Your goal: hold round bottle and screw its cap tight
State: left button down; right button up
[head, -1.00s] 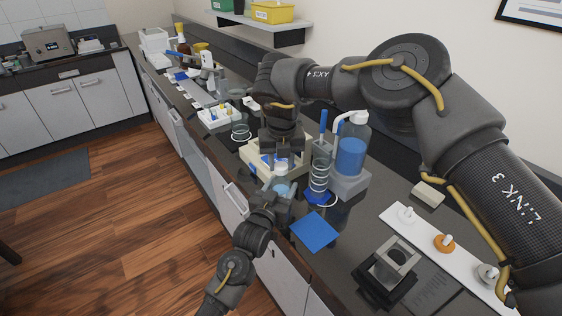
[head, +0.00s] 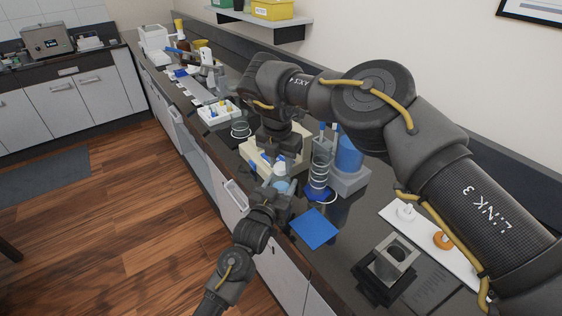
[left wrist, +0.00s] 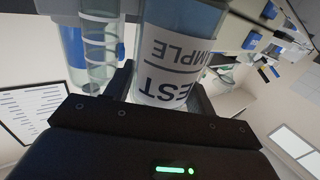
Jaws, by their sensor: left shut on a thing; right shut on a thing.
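The round bottle (head: 280,185) stands upright over the bench's front edge, with pale blue contents. My left gripper (head: 277,194) is shut on its body from the front. In the left wrist view, the bottle (left wrist: 172,55) shows a white label reading "TEST SAMPLE", upside down, between the fingers (left wrist: 160,88). My right gripper (head: 279,158) points down at the bottle's top and is shut on the cap. The cap is mostly hidden by the fingers, so its seating on the neck cannot be told.
A glass cylinder with a coil (head: 319,172) and a blue-filled wash bottle (head: 349,155) stand close to the right. A beige case (head: 254,153) sits behind the grippers. A blue mat (head: 314,229) and a grey block with a hole (head: 396,258) lie nearer.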

jog(key=m, duration=0.5)
jog(key=shift+m+h, duration=0.3)
jog(key=shift+m, duration=0.1)
jog(key=o, duration=0.9)
jog(key=shift+o, duration=0.2)
jog(key=shift+r, duration=2.3)
jog(key=shift+c, duration=0.4)
